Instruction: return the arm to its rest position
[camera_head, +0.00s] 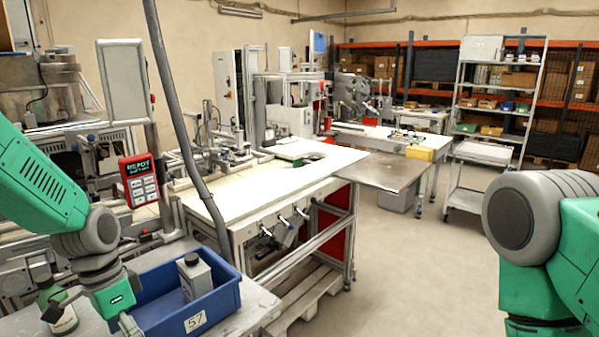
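My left arm, green with grey joints, comes in from the left. Its wrist and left gripper (92,312) are low over the grey bench at the lower left, between a bottle and a blue bin. Dark parts of the gripper show near the bottle, but its fingers are too unclear to tell open from shut. My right arm, also green and grey, is at the right edge. Its lower part runs out of the picture and the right gripper is out of view.
The blue bin (210,312), labelled 57, holds a grey canister (195,278). The bottle (62,318) stands left of it. A white-topped workbench (265,190) stands ahead, with a red-framed keypad (140,181) at left. Open floor (420,270) lies before my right arm.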

